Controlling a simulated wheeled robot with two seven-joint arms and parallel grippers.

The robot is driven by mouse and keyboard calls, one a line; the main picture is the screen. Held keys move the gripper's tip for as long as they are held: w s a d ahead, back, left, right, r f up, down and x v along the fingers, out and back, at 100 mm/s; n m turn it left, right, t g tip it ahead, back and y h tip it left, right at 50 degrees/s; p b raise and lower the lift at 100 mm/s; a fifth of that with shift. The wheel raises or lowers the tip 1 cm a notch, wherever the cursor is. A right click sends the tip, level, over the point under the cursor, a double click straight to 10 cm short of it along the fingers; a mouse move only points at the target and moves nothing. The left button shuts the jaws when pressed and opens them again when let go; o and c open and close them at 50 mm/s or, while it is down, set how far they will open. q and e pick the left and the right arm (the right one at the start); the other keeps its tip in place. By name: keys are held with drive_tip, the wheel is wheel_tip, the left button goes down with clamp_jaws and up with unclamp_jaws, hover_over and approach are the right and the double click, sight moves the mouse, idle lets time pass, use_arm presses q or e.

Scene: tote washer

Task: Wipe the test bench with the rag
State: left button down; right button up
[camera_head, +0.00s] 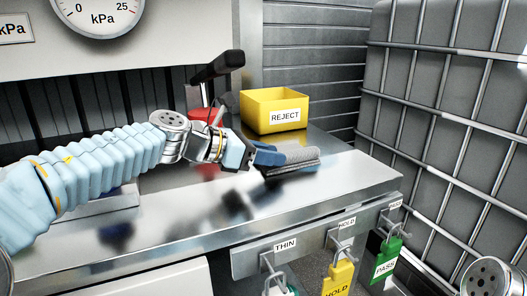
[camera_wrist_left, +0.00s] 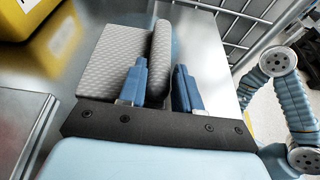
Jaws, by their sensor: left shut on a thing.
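The rag (camera_head: 295,164) is grey and textured, and sits at the right part of the steel test bench (camera_head: 345,185). My left gripper (camera_head: 272,156) reaches in from the left and is shut on the rag. In the left wrist view the rag (camera_wrist_left: 117,58) spreads flat to the left, with a raised fold between the blue fingers (camera_wrist_left: 160,85). The rag appears to be at the bench surface; I cannot tell how firmly it touches. My right gripper is not in view; part of my right arm shows at the lower right.
A yellow REJECT bin (camera_head: 272,110) stands behind the rag. A red object (camera_head: 207,117) is partly hidden behind my left wrist. THIN, HOLD and PASS tags with padlocks (camera_head: 338,277) hang on the bench's front edge. A caged grey tank (camera_head: 450,110) stands at the right.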

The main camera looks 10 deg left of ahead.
sight(319, 149)
use_arm(q)
drive_tip(key=shift+s+d, duration=0.35)
drive_tip(key=shift+s, duration=0.1)
drive_tip(key=shift+w+d+p, duration=0.55)
drive_tip(key=shift+w+d, duration=0.3)
drive_tip(key=shift+d, duration=0.35)
drive_tip(key=shift+w+d+p, duration=0.55)
drive_tip(key=shift+w+d, duration=0.3)
drive_tip(key=shift+d, duration=0.3)
drive_tip(key=shift+w+d+p, duration=0.55)
drive_tip(key=shift+w+d, duration=0.3)
drive_tip(key=shift+d, duration=0.35)
drive_tip(key=shift+w+d, duration=1)
drive_tip(key=shift+d, duration=0.3)
drive_tip(key=shift+s+d, duration=0.7)
drive_tip(key=shift+s, duration=0.3)
drive_tip(key=shift+s+d, duration=0.7)
drive_tip(key=shift+s, duration=0.25)
